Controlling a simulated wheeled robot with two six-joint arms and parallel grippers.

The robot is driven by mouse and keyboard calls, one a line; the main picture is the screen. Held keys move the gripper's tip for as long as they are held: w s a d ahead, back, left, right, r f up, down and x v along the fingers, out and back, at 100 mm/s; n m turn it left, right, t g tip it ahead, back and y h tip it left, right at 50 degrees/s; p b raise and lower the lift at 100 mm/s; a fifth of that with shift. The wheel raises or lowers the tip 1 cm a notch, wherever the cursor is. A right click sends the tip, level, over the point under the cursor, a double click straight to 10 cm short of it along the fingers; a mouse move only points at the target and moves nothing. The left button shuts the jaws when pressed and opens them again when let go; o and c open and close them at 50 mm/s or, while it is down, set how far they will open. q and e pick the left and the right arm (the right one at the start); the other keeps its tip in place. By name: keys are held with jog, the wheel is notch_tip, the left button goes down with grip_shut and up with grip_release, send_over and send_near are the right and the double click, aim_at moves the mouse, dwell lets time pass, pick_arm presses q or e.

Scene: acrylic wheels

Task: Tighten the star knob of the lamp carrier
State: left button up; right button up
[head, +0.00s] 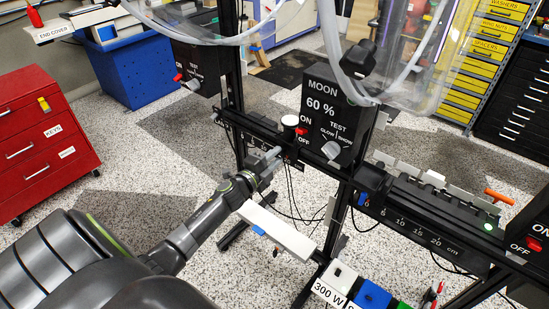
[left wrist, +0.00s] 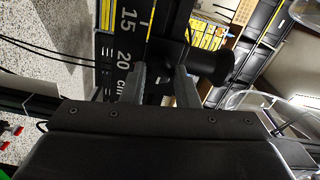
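My left gripper (head: 274,154) reaches in from the left and has its fingertips close to the black rail (head: 250,128), just below a white-topped black post. In the left wrist view the two grey fingers (left wrist: 160,78) stand apart with a gap between them. A black round knob-like part (left wrist: 212,66) shows just beyond the right-hand finger; I cannot tell whether it touches. I cannot make out a clear star shape on it. In the head view, a black lobed knob (head: 360,58) sits above the MOON box (head: 330,115). My right gripper is not in view.
A black carrier block (head: 372,182) sits on the rail left of a centimetre scale (head: 420,232). A white bar (head: 278,232) lies below my gripper. Clear curved covers and hoses hang above. A red cabinet (head: 40,138) and blue bin (head: 132,66) stand left.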

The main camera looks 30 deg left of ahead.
pick_arm(q)
jog(key=o, duration=0.4)
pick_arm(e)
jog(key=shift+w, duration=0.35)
pick_arm(q)
jog(key=shift+s, duration=0.55)
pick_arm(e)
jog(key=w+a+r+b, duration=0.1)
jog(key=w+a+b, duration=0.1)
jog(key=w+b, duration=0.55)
pick_arm(q)
jog(key=s+a+b, duration=0.1)
jog(key=s+b, duration=0.3)
jog(key=s, duration=1.2)
jog(key=shift+s+a, duration=0.15)
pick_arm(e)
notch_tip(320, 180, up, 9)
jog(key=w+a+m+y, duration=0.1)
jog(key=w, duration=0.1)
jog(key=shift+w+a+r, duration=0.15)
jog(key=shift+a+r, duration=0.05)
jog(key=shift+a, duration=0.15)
